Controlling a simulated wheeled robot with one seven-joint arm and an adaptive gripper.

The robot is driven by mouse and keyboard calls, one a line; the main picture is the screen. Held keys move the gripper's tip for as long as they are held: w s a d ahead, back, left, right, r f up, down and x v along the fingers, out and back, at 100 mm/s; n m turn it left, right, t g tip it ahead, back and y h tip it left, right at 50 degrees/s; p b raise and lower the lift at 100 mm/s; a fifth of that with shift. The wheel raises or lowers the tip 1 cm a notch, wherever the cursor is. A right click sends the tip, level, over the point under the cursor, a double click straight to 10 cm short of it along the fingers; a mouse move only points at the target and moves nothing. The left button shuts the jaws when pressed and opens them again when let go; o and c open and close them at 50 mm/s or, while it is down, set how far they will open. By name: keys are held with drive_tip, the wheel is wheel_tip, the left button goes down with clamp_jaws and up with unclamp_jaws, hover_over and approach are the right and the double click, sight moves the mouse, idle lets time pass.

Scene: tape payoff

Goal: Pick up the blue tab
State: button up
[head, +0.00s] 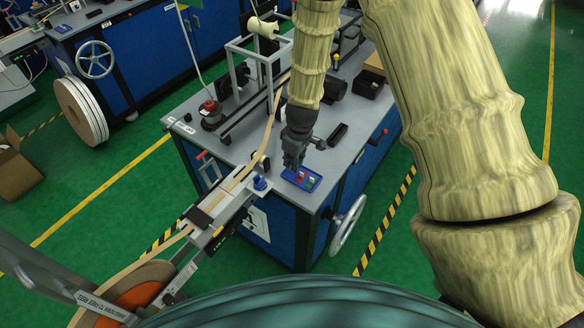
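My gripper (293,164) points down just above the small blue tray (313,187) at the front corner of the grey bench top. The tray holds a small red piece (300,174), a green piece (310,181) and something pale beside them. I cannot make out a separate blue tab; the gripper hides the back left part of the tray. The fingers are too small and dark to tell whether they are open or hold anything.
A blue knob (260,183) stands left of the tray, by the tape track (242,174). A black open box (338,134) lies behind right of the gripper. A handwheel (346,225) sticks out from the bench side. A tape reel (130,290) is at lower left.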

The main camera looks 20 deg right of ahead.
drive_tip(key=shift+w+a+f+p, duration=0.15)
drive_tip(key=shift+f+p, duration=0.2)
drive_tip(key=shift+f, duration=0.8)
clamp_jaws()
drive_tip(key=shift+r, duration=0.1)
